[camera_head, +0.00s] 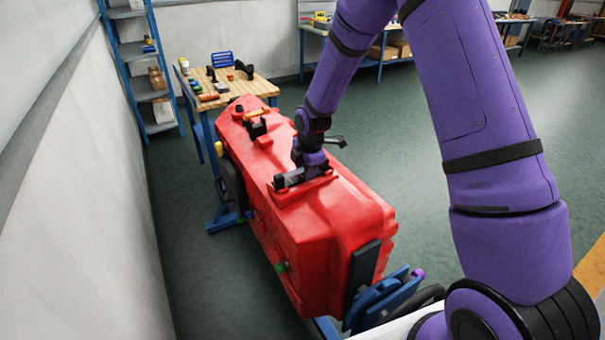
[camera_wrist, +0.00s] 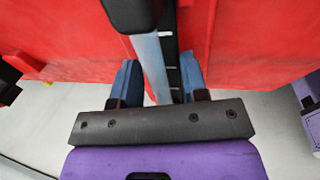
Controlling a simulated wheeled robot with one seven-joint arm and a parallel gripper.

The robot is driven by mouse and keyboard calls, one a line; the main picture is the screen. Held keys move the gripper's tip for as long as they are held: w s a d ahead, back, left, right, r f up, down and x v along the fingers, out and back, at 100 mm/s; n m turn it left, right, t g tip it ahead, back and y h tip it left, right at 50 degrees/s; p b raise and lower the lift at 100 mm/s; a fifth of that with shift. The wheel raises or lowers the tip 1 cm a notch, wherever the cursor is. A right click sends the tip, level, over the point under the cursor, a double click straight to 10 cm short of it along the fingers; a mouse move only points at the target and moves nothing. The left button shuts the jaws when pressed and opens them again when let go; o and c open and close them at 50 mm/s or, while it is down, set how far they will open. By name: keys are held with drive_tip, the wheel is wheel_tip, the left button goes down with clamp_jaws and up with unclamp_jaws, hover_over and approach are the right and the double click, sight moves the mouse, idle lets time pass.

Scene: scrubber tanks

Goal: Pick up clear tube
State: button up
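A pale, greyish clear tube (camera_wrist: 153,62) runs down from a black fitting (camera_wrist: 132,14) in the wrist view, against the red tank (camera_wrist: 235,35). My gripper (camera_wrist: 160,68) has its two blue fingers apart, one on each side of the tube. The left finger is close to the tube, and a gap shows between the tube and the right finger. Whether the left finger touches it, I cannot tell. In the head view my gripper (camera_head: 300,178) is over the top of the red tank (camera_head: 320,220), and the tube cannot be made out there.
A wooden-topped workbench (camera_head: 240,86) with small items stands behind the tank. A blue shelf ladder (camera_head: 143,70) and a white wall (camera_head: 85,190) are on the left. Green floor (camera_head: 420,200) is open right of the tank.

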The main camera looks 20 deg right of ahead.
drive_tip(key=shift+w+r, duration=0.1)
clamp_jaws()
